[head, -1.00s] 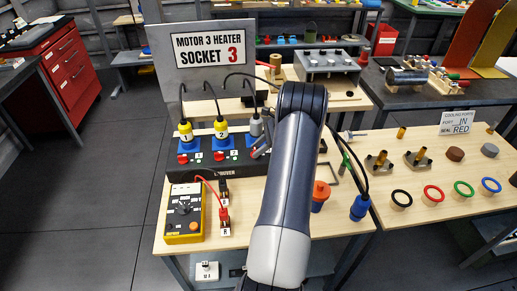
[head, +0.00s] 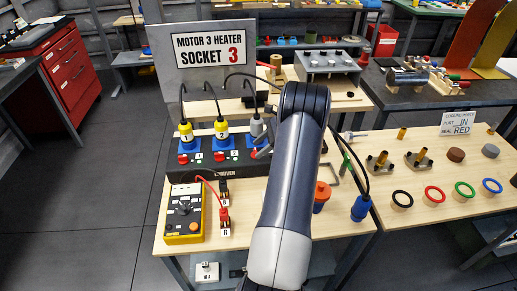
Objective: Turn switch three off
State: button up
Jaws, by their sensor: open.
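A dark power strip (head: 190,174) on the wooden table carries blue sockets with red switches. Switch one (head: 183,159) and switch two (head: 214,157) are in plain view, below yellow plugs marked 1 and 2. Switch three (head: 254,153) shows as a bit of red below a grey plug (head: 257,128), partly covered. My gripper (head: 262,151) is open, with only its tip showing beside switch three; my arm hides the rest. I cannot tell whether it touches the switch, or which way the switch is set.
A yellow meter (head: 184,212) stands front left. An orange-topped container (head: 322,196) and a loose blue connector (head: 360,208) are right of my arm. Black cables arch above the strip.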

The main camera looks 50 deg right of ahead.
jog(key=b+v, duration=0.1)
jog(key=v, duration=0.8)
jog(key=shift+s+r+b, duration=0.15)
jog(key=shift+r+b, duration=0.05)
jog(key=shift+b, duration=0.15)
jog(key=shift+f, duration=0.1)
jog(key=p+x, duration=0.2)
jog(key=x, duration=0.8)
jog(key=shift+a+f+m+p, duration=0.1)
jog(key=shift+f+m+p, duration=0.05)
jog(key=shift+m+p, duration=0.15)
